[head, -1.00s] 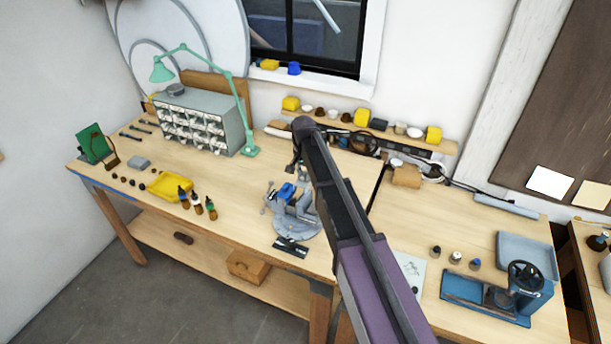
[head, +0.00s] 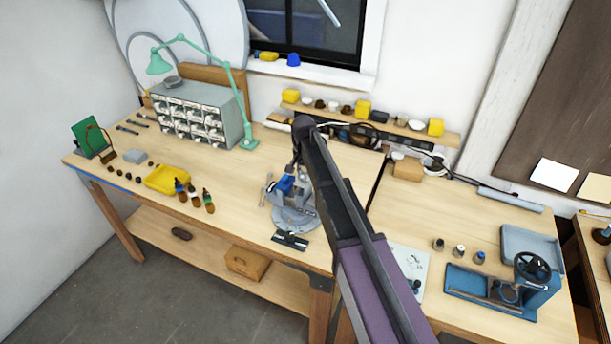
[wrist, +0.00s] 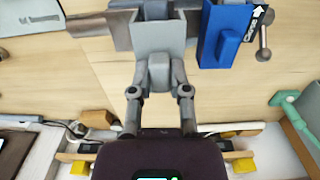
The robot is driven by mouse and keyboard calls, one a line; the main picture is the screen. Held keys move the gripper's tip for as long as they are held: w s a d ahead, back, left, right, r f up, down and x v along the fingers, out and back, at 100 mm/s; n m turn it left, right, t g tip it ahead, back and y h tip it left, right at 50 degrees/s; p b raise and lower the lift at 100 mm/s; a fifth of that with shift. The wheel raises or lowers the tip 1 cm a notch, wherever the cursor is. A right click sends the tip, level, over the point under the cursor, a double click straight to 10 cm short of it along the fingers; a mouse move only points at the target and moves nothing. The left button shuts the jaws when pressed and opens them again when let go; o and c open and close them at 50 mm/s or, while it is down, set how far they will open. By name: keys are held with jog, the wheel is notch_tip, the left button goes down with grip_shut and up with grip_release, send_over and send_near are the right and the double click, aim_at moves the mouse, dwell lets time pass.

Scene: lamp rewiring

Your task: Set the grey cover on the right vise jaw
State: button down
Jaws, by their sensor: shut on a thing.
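The vise (head: 296,218) stands near the front edge of the bench, partly behind my arm in the head view. A blue cover (head: 285,184) sits at its left jaw; it shows at the upper right in the wrist view (wrist: 226,38). My gripper (wrist: 159,76) is shut on the tab of the grey cover (wrist: 158,32). The cover is at the other jaw (wrist: 108,30), apart from the blue one. I cannot tell whether it is seated on the jaw or just above it. In the head view my arm hides the grey cover.
A black plate (head: 290,241) lies in front of the vise. Dropper bottles (head: 194,196) and a yellow tray (head: 167,179) are to the left. The green lamp (head: 247,143) and drawer cabinet (head: 202,118) stand behind. A blue hand-wheel device (head: 490,290) is at the right.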

aim_at(304, 183)
jog(key=shift+f+b, duration=1.5)
jog(key=shift+f, duration=0.15)
jog(key=shift+f+b, duration=0.35)
dwell(0.3)
jog(key=c, duration=0.5)
grip_release()
jog(key=shift+r+p, duration=0.65)
notch_tip(304, 183, up, 8)
jog(key=p, duration=0.7)
jog(key=shift+w+f+p, duration=0.1)
jog(key=shift+p, duration=0.3)
